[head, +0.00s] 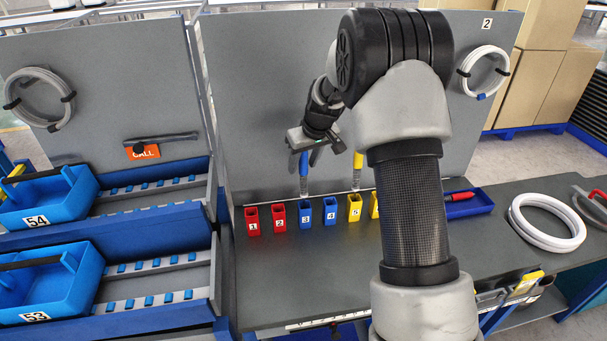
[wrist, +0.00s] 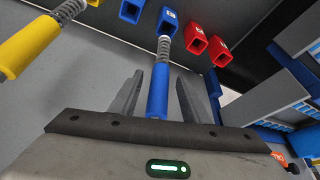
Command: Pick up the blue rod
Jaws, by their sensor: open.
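The blue rod (head: 304,163) stands upright on a spring above the blue holder marked 3 (head: 305,216). In the wrist view the blue rod (wrist: 158,95) shows between the two fingers, with its spring leading to a blue holder (wrist: 167,20). My gripper (head: 307,147) is at the rod's upper end, and it also shows in the wrist view (wrist: 158,78). The fingers are apart, with a gap visible on both sides of the rod. In the head view the gripper partly hides the rod's top.
A yellow rod (head: 358,160) stands close to the right, above the yellow holder marked 5 (head: 354,208). Red holders (head: 252,221) are to the left. A grey back panel (head: 265,90) rises behind. The bench front (head: 290,275) is clear.

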